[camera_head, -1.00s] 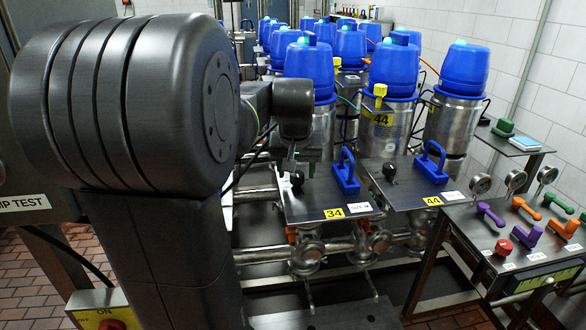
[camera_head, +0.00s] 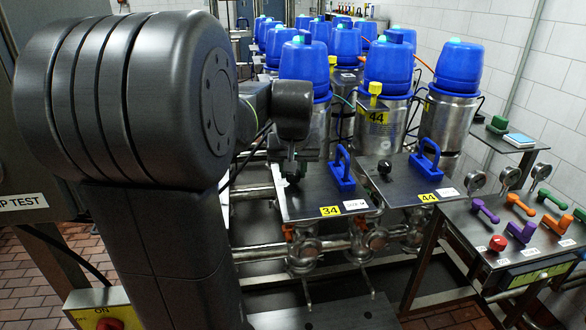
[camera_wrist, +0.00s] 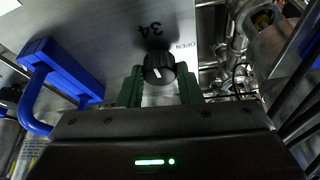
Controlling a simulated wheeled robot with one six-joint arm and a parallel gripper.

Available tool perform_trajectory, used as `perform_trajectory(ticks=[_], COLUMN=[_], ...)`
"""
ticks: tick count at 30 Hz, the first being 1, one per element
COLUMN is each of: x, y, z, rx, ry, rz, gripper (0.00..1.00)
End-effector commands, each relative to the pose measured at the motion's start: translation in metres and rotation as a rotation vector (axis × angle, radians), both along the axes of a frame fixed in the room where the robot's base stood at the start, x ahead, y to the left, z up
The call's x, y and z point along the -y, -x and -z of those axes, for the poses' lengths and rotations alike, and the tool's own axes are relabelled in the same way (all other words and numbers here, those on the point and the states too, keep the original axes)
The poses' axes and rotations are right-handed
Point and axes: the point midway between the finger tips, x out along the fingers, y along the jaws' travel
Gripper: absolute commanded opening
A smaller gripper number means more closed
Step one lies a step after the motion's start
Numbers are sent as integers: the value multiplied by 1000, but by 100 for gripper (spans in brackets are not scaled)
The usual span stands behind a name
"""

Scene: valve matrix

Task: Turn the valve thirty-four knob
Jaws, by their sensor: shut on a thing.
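The black valve thirty-four knob (camera_wrist: 158,68) sits on a steel panel (camera_wrist: 110,35) marked "34" and "OPEN" in the wrist view. A white line shows on the knob's face. My gripper (camera_wrist: 160,85) has its two green fingers on either side of the knob, shut on it. In the head view my gripper (camera_head: 294,168) is over the rear left part of the panel (camera_head: 315,195) with the yellow "34" label. There it mostly hides the knob.
A blue handle (camera_head: 342,172) stands on the same panel, right of the knob. The neighbouring "44" panel (camera_head: 405,185) has its own black knob (camera_head: 384,167) and blue handle. A bench with coloured handles (camera_head: 510,235) stands at the right.

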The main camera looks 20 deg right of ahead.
Motion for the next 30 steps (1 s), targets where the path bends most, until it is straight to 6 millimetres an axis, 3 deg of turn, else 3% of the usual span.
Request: perform_trajectory(ticks=[30], x=[7], y=[-1], z=[-1], rx=[3], ry=[1], rz=[-892], gripper=[9])
